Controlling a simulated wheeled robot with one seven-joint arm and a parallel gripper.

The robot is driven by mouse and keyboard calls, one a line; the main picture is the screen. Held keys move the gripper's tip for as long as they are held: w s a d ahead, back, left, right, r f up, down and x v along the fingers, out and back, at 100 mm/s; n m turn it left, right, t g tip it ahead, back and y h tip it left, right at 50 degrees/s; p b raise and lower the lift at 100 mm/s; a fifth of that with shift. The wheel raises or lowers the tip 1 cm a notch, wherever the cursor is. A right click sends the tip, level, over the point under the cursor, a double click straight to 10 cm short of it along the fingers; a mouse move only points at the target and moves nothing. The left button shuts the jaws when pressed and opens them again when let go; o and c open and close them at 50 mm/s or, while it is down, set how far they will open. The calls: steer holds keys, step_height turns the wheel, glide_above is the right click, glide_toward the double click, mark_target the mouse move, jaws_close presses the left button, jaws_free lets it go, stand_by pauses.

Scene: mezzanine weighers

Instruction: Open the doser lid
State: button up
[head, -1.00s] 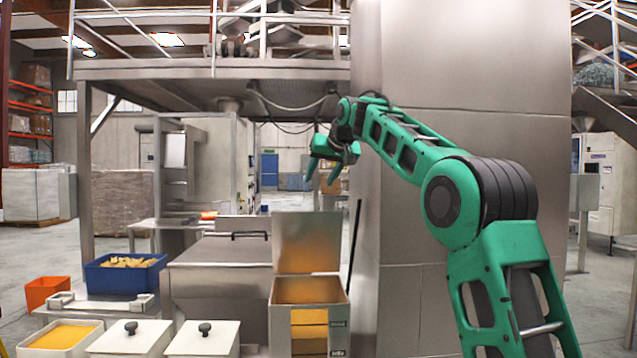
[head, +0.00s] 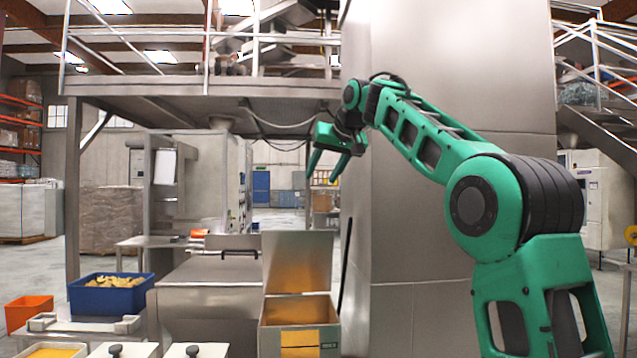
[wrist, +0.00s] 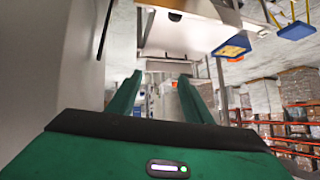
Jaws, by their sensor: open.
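My gripper (head: 322,178) is open and empty, held high in front of the steel column, fingers pointing down. In the wrist view its two green fingers (wrist: 160,76) are apart with nothing between them. Below it in the head view stands a steel box (head: 330,312) with an upright steel lid panel (head: 297,262) at its back and an orange-yellow front patch. Left of it is a wide steel chest (head: 190,310) with a flat closed lid (head: 215,272) and a dark bar handle (head: 240,254). I cannot tell which one is the doser. My gripper touches neither.
Two white lidded bins with black knobs (head: 193,351) and an open bin of yellow powder (head: 57,352) stand at front left. A blue crate (head: 110,297) and orange bin (head: 28,311) are behind. The steel column (head: 420,225) stands close behind my arm.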

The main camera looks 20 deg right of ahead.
mark_target(301, 242)
steer(key=shift+f, duration=0.1)
steer(key=c, duration=0.6)
steer(key=f, duration=0.2)
steer(key=shift+s+d+f+m, duration=0.15)
steer(key=shift+s+f+m, duration=0.15)
steer(key=shift+f, duration=0.1)
jaws_close()
steer(key=s+d+f+m+h, duration=0.15)
steer(key=f+m+h, duration=0.25)
steer(key=f, duration=0.9)
steer(key=s+d+f+m+h, duration=0.1)
steer(key=d+f+m+h, duration=0.2)
steer(key=f, duration=1)
steer(key=s+a+t+h, duration=0.3)
steer(key=shift+s+a+r+t, duration=0.1)
steer(key=shift+s+a+t, duration=0.15)
steer(key=shift+a+t, duration=0.1)
steer(key=s+a+r+n+t+y, duration=0.2)
steer(key=a+n+t, duration=0.1)
steer(key=a, duration=0.2)
steer(key=s+a+r+n+t+y, duration=0.2)
steer(key=s+a+n+t, duration=0.1)
steer(key=a, duration=0.2)
steer(key=x, duration=1.4)
steer(key=shift+a+r, duration=0.1)
steer(key=shift+r, duration=0.15)
